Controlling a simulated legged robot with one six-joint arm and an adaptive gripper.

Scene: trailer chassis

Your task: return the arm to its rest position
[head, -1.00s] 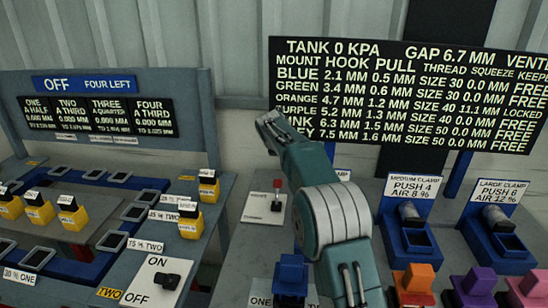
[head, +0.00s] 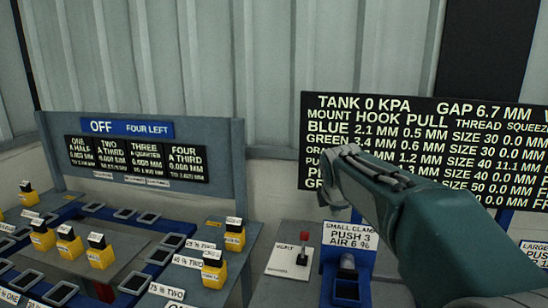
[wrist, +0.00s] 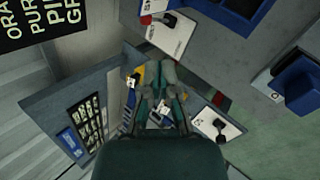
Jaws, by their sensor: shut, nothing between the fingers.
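My gripper (head: 340,165) is at the end of my green arm, which reaches in from the lower right in the head view. It is raised in front of the left part of the black readout board (head: 420,140) and covers some of its text. In the wrist view my gripper (wrist: 160,82) has its fingers together with nothing between them. The left station with its several yellow blocks lies below and beyond the fingers there.
At left a bench (head: 150,248) carries yellow blocks (head: 99,252) and blue-framed sockets under an OFF sign (head: 126,127). A red-tipped lever (head: 303,250) and a small clamp (head: 347,282) stand below my gripper. A corrugated wall (head: 200,60) closes the back.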

